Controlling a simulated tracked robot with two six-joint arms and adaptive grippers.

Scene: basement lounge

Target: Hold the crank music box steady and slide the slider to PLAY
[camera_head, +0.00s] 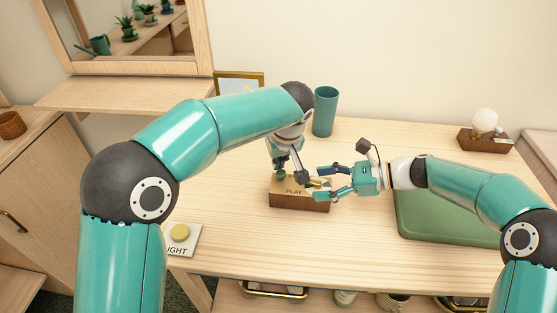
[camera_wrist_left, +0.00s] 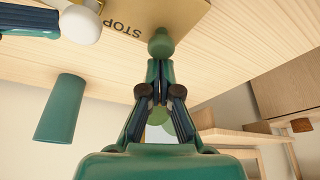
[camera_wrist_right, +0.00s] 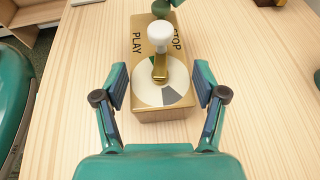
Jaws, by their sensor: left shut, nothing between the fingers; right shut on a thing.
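The crank music box (camera_head: 300,202) is a wooden block with a brass-coloured top, standing on the table; it shows in the right wrist view (camera_wrist_right: 145,112). PLAY is lettered along its near edge and STOP along the far edge. Its white crank knob (camera_wrist_right: 160,36) is on a brass arm over a pale disc. My right gripper (camera_head: 318,182) is shut on the box from the crank end, one finger on each long side. My left gripper (camera_wrist_left: 160,48) is shut and empty, pointing down over the other end. A rounded green piece is at its tips; I cannot tell whether it is the slider.
A teal cup (camera_head: 325,112) stands behind the box. A green tray (camera_head: 440,220) lies at right, a wooden-based lamp (camera_head: 485,135) at back right. A LIGHT button plate (camera_head: 182,240) lies at front left. The table in front of the box is clear.

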